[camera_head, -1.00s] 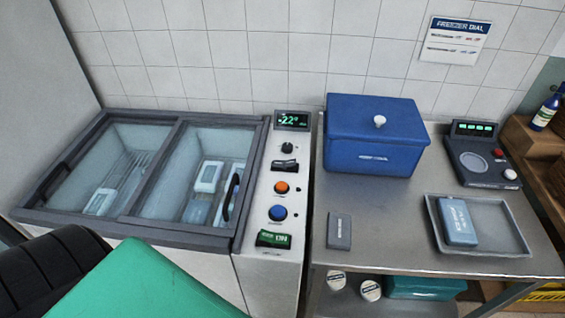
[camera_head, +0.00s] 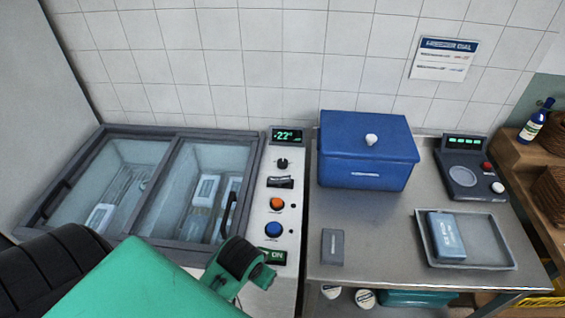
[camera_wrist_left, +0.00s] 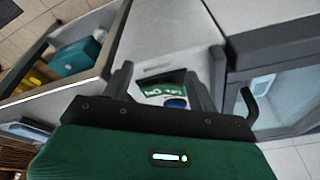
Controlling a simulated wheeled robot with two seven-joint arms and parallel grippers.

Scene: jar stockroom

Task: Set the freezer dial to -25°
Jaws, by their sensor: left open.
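The freezer (camera_head: 140,245) stands at the left with a white control panel (camera_head: 262,185) along its right side. The panel's display (camera_head: 287,136) reads about -22° in green. Below it are a black dial knob (camera_head: 282,163), a dark switch (camera_head: 280,182), an orange button (camera_head: 277,204) and a blue button (camera_head: 273,230). My left arm reaches in over the freezer's front; its fingertips cannot be made out in the head view. In the left wrist view my left gripper (camera_wrist_left: 168,82) is open and empty, with the green ON label (camera_wrist_left: 160,89) and blue button showing between its fingers.
A steel table (camera_head: 385,225) right of the panel holds a blue lidded box (camera_head: 366,160), a grey block (camera_head: 333,247), a tray (camera_head: 495,262) with a blue pack, and a dark console (camera_head: 470,175). A dial notice (camera_head: 444,60) hangs on the wall.

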